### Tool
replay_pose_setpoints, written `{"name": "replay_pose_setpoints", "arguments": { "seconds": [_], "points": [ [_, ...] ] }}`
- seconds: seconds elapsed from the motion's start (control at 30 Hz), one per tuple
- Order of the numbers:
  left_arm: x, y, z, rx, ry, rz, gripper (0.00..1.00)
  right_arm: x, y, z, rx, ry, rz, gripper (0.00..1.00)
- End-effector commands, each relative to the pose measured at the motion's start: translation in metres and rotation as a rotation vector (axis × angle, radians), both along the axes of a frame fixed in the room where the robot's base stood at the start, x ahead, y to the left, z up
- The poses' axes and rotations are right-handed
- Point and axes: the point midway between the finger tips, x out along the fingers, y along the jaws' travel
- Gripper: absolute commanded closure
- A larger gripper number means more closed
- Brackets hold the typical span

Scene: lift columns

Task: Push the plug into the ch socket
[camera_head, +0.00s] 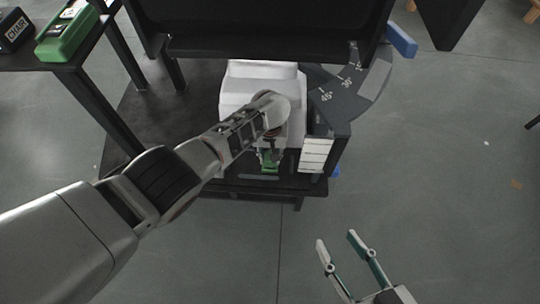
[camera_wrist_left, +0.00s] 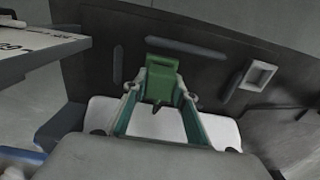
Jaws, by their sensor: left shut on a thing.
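My left gripper (camera_head: 270,157) reaches in from the left over the dark bench and is shut on a green plug (camera_head: 269,167). In the left wrist view the green plug (camera_wrist_left: 163,76) sits between the two fingertips of the left gripper (camera_wrist_left: 163,90), in front of a dark panel. The plug's far end and any contact with a socket are hidden. A pale-rimmed rectangular opening (camera_wrist_left: 257,76) is in the panel to the right of the plug; I cannot tell whether it is the ch socket. My right gripper (camera_head: 343,246) is open and empty, low in the head view.
A white housing (camera_head: 260,75) stands behind my left gripper. A dark angle scale (camera_head: 345,85) and a stack of white plates (camera_head: 315,154) are to its right. A side table at the left holds a green case (camera_head: 65,38) and a black box (camera_head: 14,32).

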Motion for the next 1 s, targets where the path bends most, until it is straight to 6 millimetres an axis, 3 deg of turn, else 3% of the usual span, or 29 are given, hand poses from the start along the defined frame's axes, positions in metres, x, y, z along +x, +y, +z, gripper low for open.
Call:
{"name": "replay_pose_setpoints", "arguments": {
  "seconds": [0.87,0.9,0.97,1.0],
  "points": [
    [0.0003,-0.0005,-0.0084,-0.001,0.0,0.0,0.92,-0.0034,-0.0002,-0.008,0.0,0.016,0.0,0.6],
    [0.0004,-0.0005,-0.0083,-0.001,-0.001,0.0,0.65,-0.0034,-0.0002,-0.008,0.0,0.016,0.0,0.6],
    [0.0006,-0.0005,-0.0081,-0.001,-0.001,0.0,0.53,-0.0034,-0.0002,-0.0079,0.0,0.016,0.0,0.6],
    [0.0006,-0.0005,-0.008,-0.001,-0.001,0.0,0.53,-0.0034,-0.0003,-0.0079,0.0,0.016,0.0,0.6]
  ]
}}
